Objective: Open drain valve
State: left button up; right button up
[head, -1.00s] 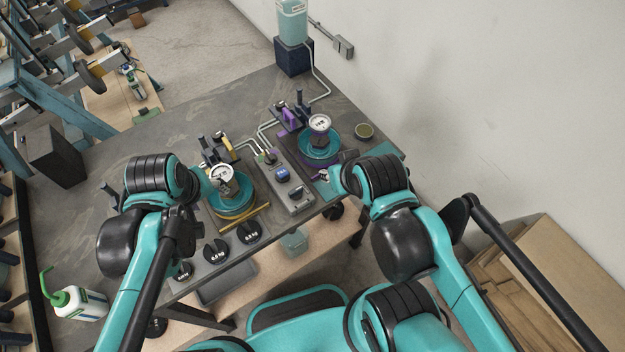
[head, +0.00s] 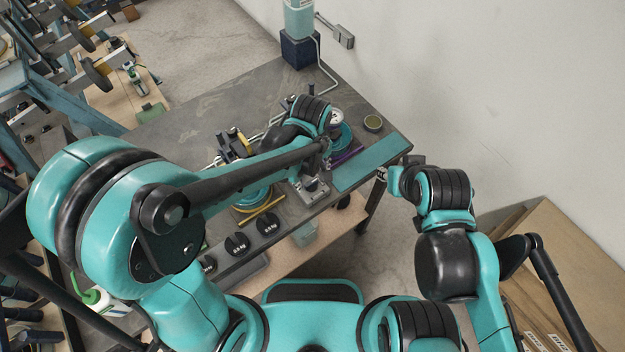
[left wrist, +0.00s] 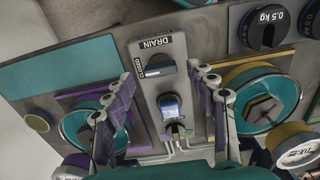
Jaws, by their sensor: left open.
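No contact shows. In the head view, my left arm covers most of the panel (head: 308,193). My right gripper (head: 382,174) is off the table's right edge, too small to read.
Teal round platforms flank the panel in the left wrist view, left (left wrist: 85,127) and right (left wrist: 262,100). A gauge (left wrist: 296,150) and black 0.5 kg weights (left wrist: 266,27) are near. A teal mat (head: 372,160) lies bare at the table's right end.

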pick_arm(q)
jog(key=shift+f, duration=0.95)
jog(key=c, duration=1.2)
jog(key=shift+o, duration=0.2)
